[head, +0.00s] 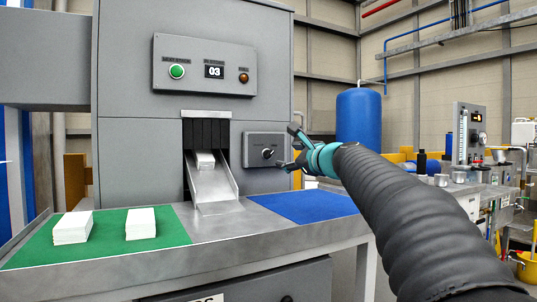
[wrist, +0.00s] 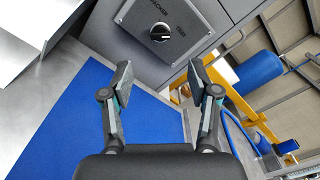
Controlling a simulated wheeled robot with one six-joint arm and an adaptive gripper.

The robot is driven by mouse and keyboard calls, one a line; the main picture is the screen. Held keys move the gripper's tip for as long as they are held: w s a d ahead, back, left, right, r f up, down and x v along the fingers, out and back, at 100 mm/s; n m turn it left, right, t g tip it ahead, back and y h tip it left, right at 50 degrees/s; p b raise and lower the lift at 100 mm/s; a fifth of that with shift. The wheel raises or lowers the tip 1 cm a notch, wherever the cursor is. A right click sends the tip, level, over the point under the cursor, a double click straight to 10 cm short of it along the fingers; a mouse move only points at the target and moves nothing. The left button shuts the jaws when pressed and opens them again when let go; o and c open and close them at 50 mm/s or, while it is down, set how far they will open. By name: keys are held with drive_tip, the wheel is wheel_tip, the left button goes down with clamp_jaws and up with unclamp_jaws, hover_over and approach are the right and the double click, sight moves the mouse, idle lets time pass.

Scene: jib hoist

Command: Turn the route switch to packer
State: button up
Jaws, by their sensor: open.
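The route switch is a round black knob (head: 267,153) with a light pointer mark, on a small grey panel (head: 254,140) to the right of the chute. In the wrist view the knob (wrist: 160,33) sits on its panel ahead of my fingers, with lettering beside it that reads partly as "PACKER" on the left and a shorter label on the right. My gripper (head: 298,149) is open and empty, just right of the panel in the head view. In the wrist view its two fingertips (wrist: 160,75) stand wide apart, short of the knob and not touching it.
A steel chute (head: 212,187) holds a white block and slopes to the table. White stacks (head: 73,227) stand on a green mat (head: 110,240). A blue mat (head: 305,206) below the switch is bare. A green button (head: 177,71) and display (head: 214,71) are above.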

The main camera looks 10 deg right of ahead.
sight(269, 154)
drive_tip(key=p+x, duration=0.2)
drive_tip(key=x, duration=0.9)
drive_tip(key=shift+w+f+p, duration=0.1)
drive_tip(key=shift+w+p, duration=0.25)
drive_tip(key=shift+w, duration=0.05)
clamp_jaws()
